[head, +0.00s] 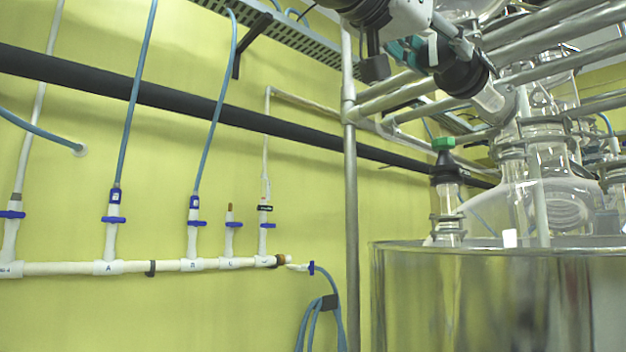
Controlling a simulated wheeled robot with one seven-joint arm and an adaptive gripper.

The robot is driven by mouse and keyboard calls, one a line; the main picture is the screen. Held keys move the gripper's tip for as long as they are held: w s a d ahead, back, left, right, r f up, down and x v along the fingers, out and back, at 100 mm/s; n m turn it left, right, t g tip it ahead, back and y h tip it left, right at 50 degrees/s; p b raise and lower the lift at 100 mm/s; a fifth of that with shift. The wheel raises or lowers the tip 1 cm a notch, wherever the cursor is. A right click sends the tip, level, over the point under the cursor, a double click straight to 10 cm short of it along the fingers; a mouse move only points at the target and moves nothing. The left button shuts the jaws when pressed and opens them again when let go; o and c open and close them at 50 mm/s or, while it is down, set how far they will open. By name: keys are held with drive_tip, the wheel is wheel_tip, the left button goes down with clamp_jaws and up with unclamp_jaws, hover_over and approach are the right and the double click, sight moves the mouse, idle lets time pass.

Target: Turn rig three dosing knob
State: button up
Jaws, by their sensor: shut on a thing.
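A teal knob (397,51) shows at the upper right in the head view. It is on a tilted black fitting (462,76) with a clear glass neck (489,98) at its lower end. My gripper (418,56) comes in from the top edge, its black and light grey parts around the knob. It is shut on the knob and hides part of it. The exact finger contact is hard to make out. I can read no rig number.
A green-topped black cap (443,158) stands on a glass neck below. Glass vessels (545,190) rise above a shiny metal tank (490,300). Metal rails (555,42) cross close beside my gripper. White pipes (130,267) with blue valves line the yellow wall.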

drive_tip(key=shift+f+m, duration=0.15)
drive_tip(key=shift+m, duration=0.45)
drive_tip(key=o, duration=1.2)
drive_tip(key=shift+v, duration=3.75)
